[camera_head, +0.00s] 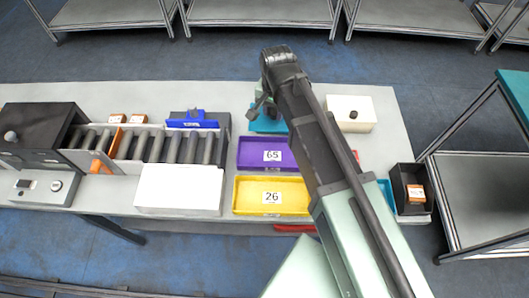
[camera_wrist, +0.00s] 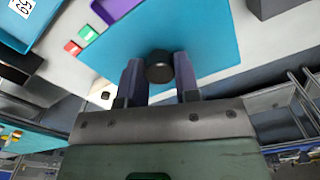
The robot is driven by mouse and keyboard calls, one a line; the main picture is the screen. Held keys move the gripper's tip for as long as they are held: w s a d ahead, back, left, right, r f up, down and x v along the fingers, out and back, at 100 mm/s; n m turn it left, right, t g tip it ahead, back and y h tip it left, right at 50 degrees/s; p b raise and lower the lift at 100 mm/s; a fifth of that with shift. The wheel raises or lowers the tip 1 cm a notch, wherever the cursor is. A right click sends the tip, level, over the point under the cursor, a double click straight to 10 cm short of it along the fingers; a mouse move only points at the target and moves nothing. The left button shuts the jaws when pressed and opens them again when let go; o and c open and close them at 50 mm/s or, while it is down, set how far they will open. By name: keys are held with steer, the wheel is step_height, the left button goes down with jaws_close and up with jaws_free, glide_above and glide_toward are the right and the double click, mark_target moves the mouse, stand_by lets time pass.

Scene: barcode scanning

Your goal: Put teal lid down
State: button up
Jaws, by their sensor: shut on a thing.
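The teal lid (camera_wrist: 215,40) is a flat panel with a round black knob (camera_wrist: 159,66). In the wrist view the knob sits between the two fingers of my gripper (camera_wrist: 160,82), which is shut on it. In the head view part of the lid (camera_head: 265,123) shows below my gripper (camera_head: 266,105), near the back of the table behind the purple tray. My arm hides much of the lid there, and I cannot tell whether the lid touches what is under it.
A purple tray (camera_head: 255,155) marked 65 and a yellow tray (camera_head: 250,204) marked 26 lie in front. A white box (camera_head: 340,105) with a black knob stands at the right. A black bin (camera_head: 402,180) is at the right edge. The roller conveyor (camera_head: 165,146) is at the left.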

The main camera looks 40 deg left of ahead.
mark_target(273, 156)
steer(key=shift+s+d, duration=0.4)
steer(key=shift+s, duration=0.25)
step_height(273, 156, down, 20)
steer(key=b, duration=2)
steer(key=shift+w+f, duration=0.15)
steer(key=shift+f, duration=0.05)
steer(key=o, duration=0.9)
steer(key=shift+r, duration=0.1)
step_height(273, 156, up, 12)
steer(key=p, duration=1.2)
steer(key=shift+r, duration=0.2)
